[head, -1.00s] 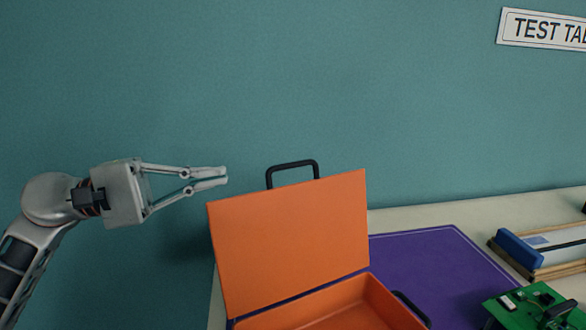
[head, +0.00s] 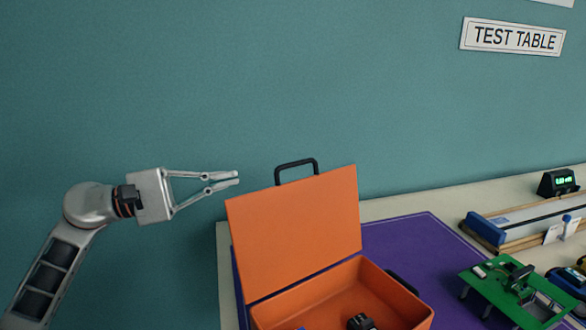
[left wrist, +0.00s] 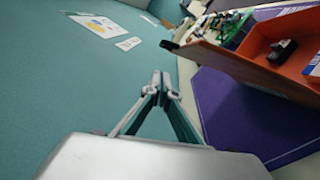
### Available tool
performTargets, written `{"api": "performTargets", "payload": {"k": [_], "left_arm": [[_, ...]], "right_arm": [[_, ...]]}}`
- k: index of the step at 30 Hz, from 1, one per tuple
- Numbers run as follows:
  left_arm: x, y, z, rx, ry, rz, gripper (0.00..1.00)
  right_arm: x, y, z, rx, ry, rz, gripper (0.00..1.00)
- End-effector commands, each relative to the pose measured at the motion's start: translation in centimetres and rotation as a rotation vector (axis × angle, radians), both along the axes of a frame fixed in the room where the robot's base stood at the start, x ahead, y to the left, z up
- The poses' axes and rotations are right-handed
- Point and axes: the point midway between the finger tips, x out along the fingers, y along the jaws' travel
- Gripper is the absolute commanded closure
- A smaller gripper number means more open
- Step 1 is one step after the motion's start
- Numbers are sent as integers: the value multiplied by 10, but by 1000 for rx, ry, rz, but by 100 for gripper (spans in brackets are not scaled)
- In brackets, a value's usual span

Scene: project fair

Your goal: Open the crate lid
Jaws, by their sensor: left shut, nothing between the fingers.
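The orange crate (head: 418,310) stands on a purple mat, and its lid (head: 296,234) is raised, standing upright at the back left with a black handle (head: 296,165) on its top edge. The crate also shows in the left wrist view (left wrist: 262,40), at the upper right. My left gripper (head: 238,179) is shut and empty, left of the lid's upper left corner and apart from it. Its closed fingers also show in the left wrist view (left wrist: 160,84). A dark object (head: 360,321) lies inside the crate. My right gripper is not in view.
The purple mat (head: 440,240) covers part of the pale table (head: 410,207). A green circuit board (head: 515,290) stands right of the crate. A wooden track with a blue end (head: 486,229) and a small display box (head: 557,182) are farther right. The wall is behind.

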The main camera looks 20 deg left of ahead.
Motion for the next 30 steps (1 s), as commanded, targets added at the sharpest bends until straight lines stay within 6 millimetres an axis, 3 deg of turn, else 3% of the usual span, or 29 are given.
{"api": "performTargets", "payload": {"k": [5, 12, 19, 30], "left_arm": [[7, -9, 3, -3, -2, 0, 100], [33, -44, 10, -4, -6, -1, 100], [61, -79, 13, -4, -4, -1, 100], [39, -106, 24, -1, -2, 1, 100]], "right_arm": [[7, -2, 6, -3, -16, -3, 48], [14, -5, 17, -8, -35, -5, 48], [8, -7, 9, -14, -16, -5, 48], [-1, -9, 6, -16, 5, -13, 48]]}}
